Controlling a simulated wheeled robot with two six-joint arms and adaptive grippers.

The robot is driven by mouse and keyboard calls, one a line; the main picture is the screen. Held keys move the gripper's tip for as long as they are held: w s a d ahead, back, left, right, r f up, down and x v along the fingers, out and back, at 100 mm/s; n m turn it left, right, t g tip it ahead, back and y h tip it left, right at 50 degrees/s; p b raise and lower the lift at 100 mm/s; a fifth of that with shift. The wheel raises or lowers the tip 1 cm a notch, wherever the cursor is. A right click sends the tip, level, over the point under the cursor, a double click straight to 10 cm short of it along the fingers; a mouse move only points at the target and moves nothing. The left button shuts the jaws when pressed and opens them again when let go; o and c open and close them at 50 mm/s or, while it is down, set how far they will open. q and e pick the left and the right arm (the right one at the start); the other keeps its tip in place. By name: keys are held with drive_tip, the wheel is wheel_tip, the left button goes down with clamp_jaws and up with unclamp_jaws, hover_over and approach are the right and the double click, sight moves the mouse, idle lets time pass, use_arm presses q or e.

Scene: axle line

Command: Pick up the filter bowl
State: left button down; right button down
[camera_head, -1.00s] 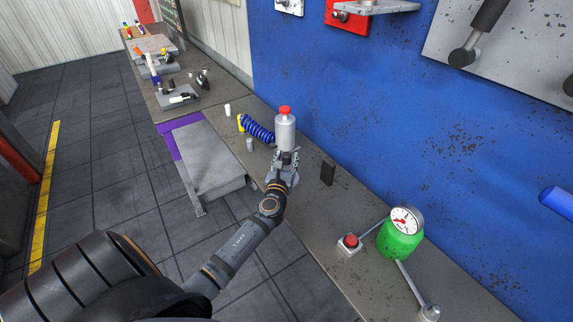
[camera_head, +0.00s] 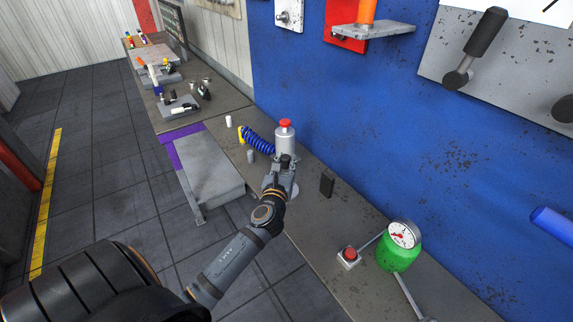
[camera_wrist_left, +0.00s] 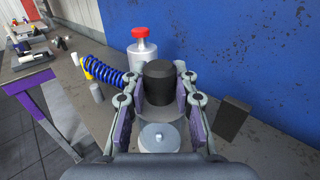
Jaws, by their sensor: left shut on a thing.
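My left gripper (camera_head: 279,170) is over the bench in front of the blue panel. It is shut on a dark, round, cup-like piece, which I take to be the filter bowl (camera_wrist_left: 159,82); a small dark part of it shows in the head view (camera_head: 285,160). In the left wrist view the two fingers, with purplish pads, flank it. A grey round part with a small knob (camera_wrist_left: 159,137) shows nearer the camera between the fingers; I cannot tell whether it joins the dark piece. My right gripper is not in view.
A silver canister with a red cap (camera_head: 285,140) stands close behind the gripper. A blue coiled hose (camera_head: 259,140) and a small grey cylinder (camera_head: 250,156) are left of it. A dark block (camera_head: 327,183), a red button box (camera_head: 349,256) and a green gauge pot (camera_head: 398,250) stand to the right.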

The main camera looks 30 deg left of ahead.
use_arm(q)
drive_tip(key=s+d+r, duration=0.4)
drive_tip(key=s+d, duration=0.1)
drive_tip(key=s, duration=0.3)
drive_tip(key=shift+s+r+b, duration=0.3)
drive_tip(key=shift+r+b, duration=0.1)
drive_tip(key=shift+b, duration=0.05)
drive_tip(key=shift+a, duration=0.1)
drive_tip(key=shift+p, duration=0.3)
